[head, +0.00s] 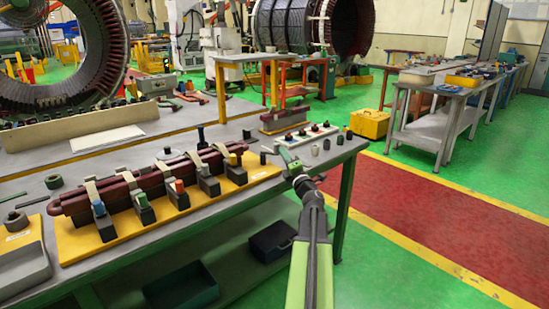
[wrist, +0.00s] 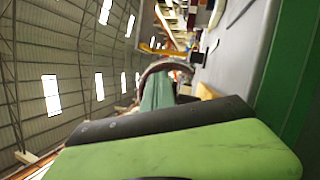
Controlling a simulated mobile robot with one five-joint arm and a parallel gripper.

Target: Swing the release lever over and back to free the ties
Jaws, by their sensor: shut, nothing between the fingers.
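The dark red coil bundle (head: 130,190) lies along a yellow base plate (head: 75,240) on the bench in the head view. Several beige ties (head: 176,171) cross over it, beside dark clamp blocks with coloured knobs. I cannot tell which part is the release lever. My gripper (head: 289,160) is shut and empty at the bench's front edge, to the right of the yellow plate and apart from the bundle. In the wrist view a large green and black part of my gripper (wrist: 170,140) fills the foreground and hides much of the bench.
A white strip with several knobs (head: 307,135) lies just behind my gripper. Small dark cylinders (head: 315,150) stand to its right. A grey tray (head: 22,268) is at the bench's left end. The red floor lane (head: 420,225) to the right is clear.

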